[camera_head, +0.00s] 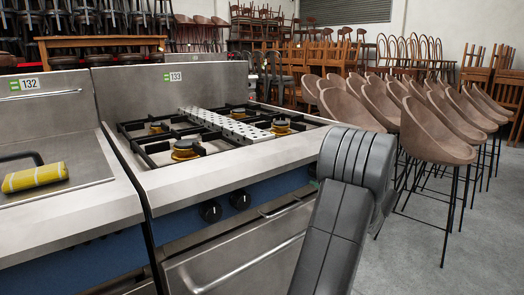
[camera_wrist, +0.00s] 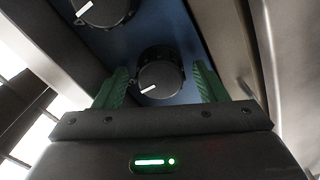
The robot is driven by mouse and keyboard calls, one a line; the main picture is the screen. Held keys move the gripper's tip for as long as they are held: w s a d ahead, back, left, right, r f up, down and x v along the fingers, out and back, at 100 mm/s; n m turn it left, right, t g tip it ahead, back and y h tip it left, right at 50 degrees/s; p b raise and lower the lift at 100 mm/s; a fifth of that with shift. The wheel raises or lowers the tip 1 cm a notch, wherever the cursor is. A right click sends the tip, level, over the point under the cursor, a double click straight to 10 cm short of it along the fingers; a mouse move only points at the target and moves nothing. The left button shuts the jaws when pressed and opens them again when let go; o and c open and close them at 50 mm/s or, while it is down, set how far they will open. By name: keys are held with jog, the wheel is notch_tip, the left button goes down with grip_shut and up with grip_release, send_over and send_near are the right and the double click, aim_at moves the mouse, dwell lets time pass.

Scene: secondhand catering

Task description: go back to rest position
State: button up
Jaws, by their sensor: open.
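In the wrist view my gripper (camera_wrist: 163,90) has its two green fingers apart, one on each side of a black stove knob (camera_wrist: 161,76). I cannot tell whether the fingers touch the knob. A second black knob (camera_wrist: 103,10) shows at the top left of that view. In the head view my grey arm rises in front of the stove (camera_head: 240,152) marked 133, and my gripper is hidden behind it. Two black knobs, a left one (camera_head: 210,211) and a right one (camera_head: 240,198), show on the blue front panel.
A metal oven handle (camera_head: 250,262) sticks out below the knobs. A second unit (camera_head: 95,205), marked 132, stands at left with a yellow cloth roll (camera_head: 35,177) on it. Brown bar stools (camera_head: 437,136) crowd the right. Grey floor (camera_head: 480,235) is clear at the lower right.

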jog(key=shift+m+p, duration=6.4)
jog(key=shift+m, duration=1.3)
